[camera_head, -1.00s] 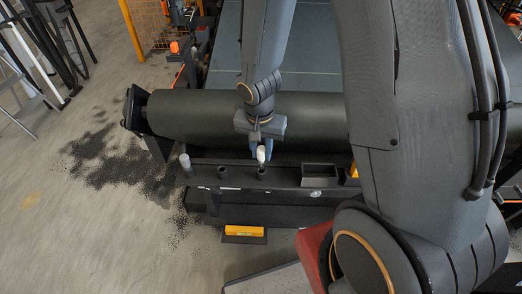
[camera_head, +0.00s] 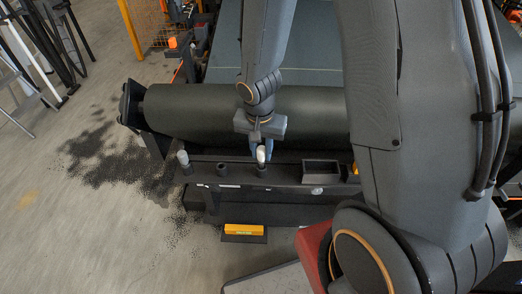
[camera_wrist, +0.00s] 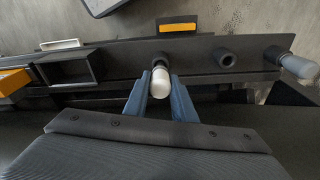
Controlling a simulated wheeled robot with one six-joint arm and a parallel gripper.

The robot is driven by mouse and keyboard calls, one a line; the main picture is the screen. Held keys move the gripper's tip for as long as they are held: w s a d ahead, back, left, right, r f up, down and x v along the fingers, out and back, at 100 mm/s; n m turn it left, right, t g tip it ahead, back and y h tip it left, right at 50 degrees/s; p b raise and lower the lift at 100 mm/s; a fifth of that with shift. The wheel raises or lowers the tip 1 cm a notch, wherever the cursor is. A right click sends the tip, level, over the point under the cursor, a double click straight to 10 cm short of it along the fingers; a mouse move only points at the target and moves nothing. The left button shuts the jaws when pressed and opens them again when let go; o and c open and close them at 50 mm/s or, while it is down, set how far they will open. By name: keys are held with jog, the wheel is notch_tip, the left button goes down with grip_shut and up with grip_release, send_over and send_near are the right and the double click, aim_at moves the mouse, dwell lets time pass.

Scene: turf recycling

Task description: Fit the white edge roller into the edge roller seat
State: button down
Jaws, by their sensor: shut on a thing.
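The white edge roller (camera_head: 261,154) is held between the blue fingers of my gripper (camera_head: 261,153). In the wrist view the white roller (camera_wrist: 162,84) shows its rounded end between the fingertips (camera_wrist: 160,84). A dark round seat (camera_head: 261,171) on the rail is directly below the roller in the head view. In the wrist view this seat (camera_wrist: 160,59) is partly hidden behind the roller. The roller lines up closely with the seat and its lower end meets or nearly meets the seat's top; I cannot tell whether it is inside.
An empty dark seat (camera_head: 222,169) and a grey-topped roller (camera_head: 183,160) stand to the left on the dark rail. An open black box (camera_head: 321,171) sits to the right. A big dark drum (camera_head: 190,114) lies behind. A yellow block (camera_head: 244,230) is in front.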

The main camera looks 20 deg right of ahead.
aim_at(262, 157)
jog(key=shift+f+b, duration=1.5)
jog(key=shift+b, duration=0.2)
jog(key=c, duration=1.4)
grip_release()
jog(key=shift+s+a+r+p, duration=0.15)
jog(key=shift+r+p, duration=0.15)
jog(key=shift+r, duration=1)
jog(key=shift+s+r+p, duration=0.1)
jog(key=shift+r+p, duration=0.2)
jog(key=shift+r, duration=1)
jog(key=shift+s+a+r+p, duration=0.15)
jog(key=shift+r+p, duration=0.15)
jog(key=shift+r, duration=1)
jog(key=s+d+r+n+g+p, duration=0.1)
jog(key=s+d+r+n+p, duration=0.2)
jog(key=s+r+n, duration=0.3)
jog(key=s+r, duration=0.4)
jog(key=shift+r+n+y+p, duration=0.3)
jog(key=shift+y+p, duration=0.05)
jog(key=shift+y, duration=0.05)
